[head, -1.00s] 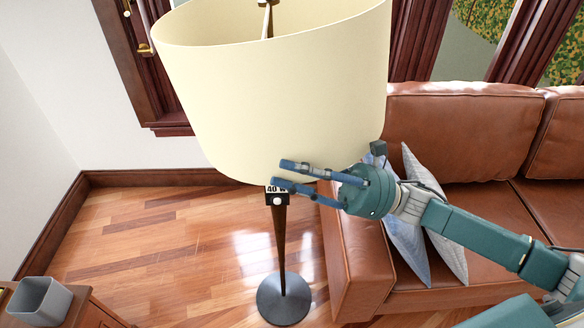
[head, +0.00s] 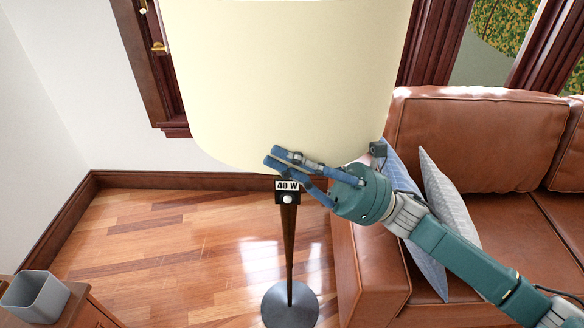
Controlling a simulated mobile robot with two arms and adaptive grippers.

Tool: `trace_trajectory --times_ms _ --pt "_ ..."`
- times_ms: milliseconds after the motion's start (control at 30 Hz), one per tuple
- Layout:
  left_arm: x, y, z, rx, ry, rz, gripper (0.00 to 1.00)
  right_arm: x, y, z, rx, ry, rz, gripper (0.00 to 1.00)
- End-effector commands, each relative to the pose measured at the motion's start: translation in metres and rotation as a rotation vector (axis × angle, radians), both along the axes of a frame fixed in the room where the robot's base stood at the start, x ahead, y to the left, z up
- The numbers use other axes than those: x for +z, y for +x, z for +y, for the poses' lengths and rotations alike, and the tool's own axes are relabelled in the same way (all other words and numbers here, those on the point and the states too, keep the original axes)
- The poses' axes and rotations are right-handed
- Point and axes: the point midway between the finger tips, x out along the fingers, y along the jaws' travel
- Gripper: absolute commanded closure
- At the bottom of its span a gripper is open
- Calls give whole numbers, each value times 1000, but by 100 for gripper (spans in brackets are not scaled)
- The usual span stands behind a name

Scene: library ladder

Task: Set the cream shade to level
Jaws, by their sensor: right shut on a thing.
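The cream shade (head: 285,80) fills the upper middle of the head view, on a floor lamp with a dark, slim stand (head: 289,245) and a round grey base (head: 290,304). Its top edge is cut off by the frame. My left gripper is not in view.
A brown leather sofa (head: 470,130) with pillows (head: 448,195) stands right of the lamp, under my right arm. A grey bin (head: 35,297) sits on a wooden cabinet at lower left. The wood floor (head: 170,240) left of the lamp is clear.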

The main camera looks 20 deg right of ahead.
Motion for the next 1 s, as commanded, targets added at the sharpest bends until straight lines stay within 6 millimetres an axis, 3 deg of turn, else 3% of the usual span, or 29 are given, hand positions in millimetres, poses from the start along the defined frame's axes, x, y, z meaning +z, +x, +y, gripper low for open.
trace_trajectory --times_ms 233,300,367,767,1000 --pt "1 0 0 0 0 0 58 0 0 0 -1 -2 1 100" --pt "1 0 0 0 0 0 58 0 0 0 -1 -2 1 81" --pt "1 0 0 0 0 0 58 0 0 0 -1 -2 1 71" --pt "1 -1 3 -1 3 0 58 -5 -1 -6 -1 -2 3 71" --pt "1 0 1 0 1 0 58 -30 -12 -44 -4 -4 7 71"
